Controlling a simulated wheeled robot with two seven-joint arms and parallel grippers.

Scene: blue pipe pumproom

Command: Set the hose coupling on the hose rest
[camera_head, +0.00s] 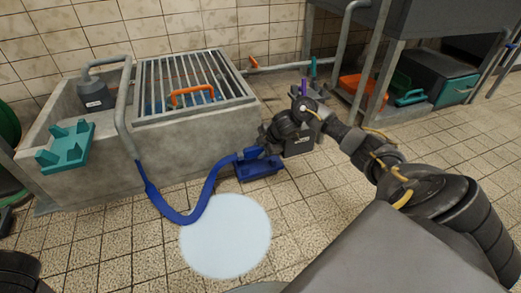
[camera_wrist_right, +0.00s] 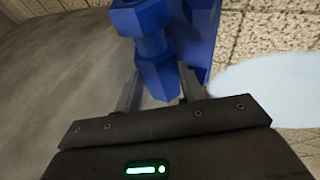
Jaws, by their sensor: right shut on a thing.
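The blue hose coupling (camera_head: 248,153) ends a blue hose (camera_head: 189,217) that hangs from a grey pipe at the trough. My right gripper (camera_head: 262,147) is shut on the coupling, beside the trough's right end. In the right wrist view the coupling (camera_wrist_right: 157,78) sits between the two fingers of my right gripper (camera_wrist_right: 160,90). A dark blue block (camera_head: 258,170), which looks like the hose rest, is just below the coupling. Its top is partly hidden, and I cannot tell whether the coupling touches it. My left gripper is not in view.
A concrete trough (camera_head: 180,160) with a metal grate (camera_head: 195,85) stands along the wall. A teal bracket (camera_head: 66,146) is on its front left. A pale round patch (camera_head: 226,236) lies on the tiled floor. A metal rack (camera_head: 370,70) with bins stands at the back right.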

